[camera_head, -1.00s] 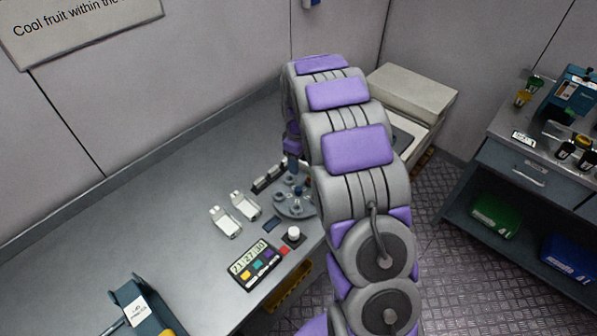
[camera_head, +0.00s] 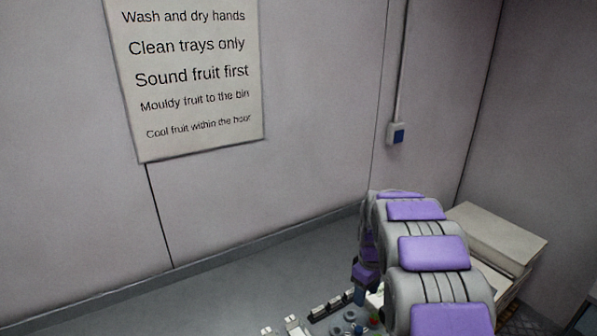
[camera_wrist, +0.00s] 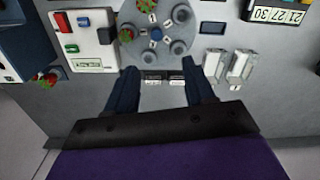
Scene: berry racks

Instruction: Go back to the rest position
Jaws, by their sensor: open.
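My gripper (camera_wrist: 159,66) shows in the wrist view with its two dark blue fingers spread apart and nothing seen held between them. It is over the grey bench, near a round grey carousel (camera_wrist: 166,22) with numbered places. A small dark rack with pale labels (camera_wrist: 163,77) shows between the fingers, against the bench. In the head view my purple and grey arm stretches over the bench at lower right, and the fingers are mostly hidden behind it. The carousel (camera_head: 349,318) is partly cut off at the bottom edge there.
A white device with coloured buttons (camera_wrist: 92,40) and a red berry (camera_wrist: 47,79) are at left. A beige box (camera_head: 500,237) stands beyond my arm; a sign (camera_head: 190,80) hangs on the wall.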

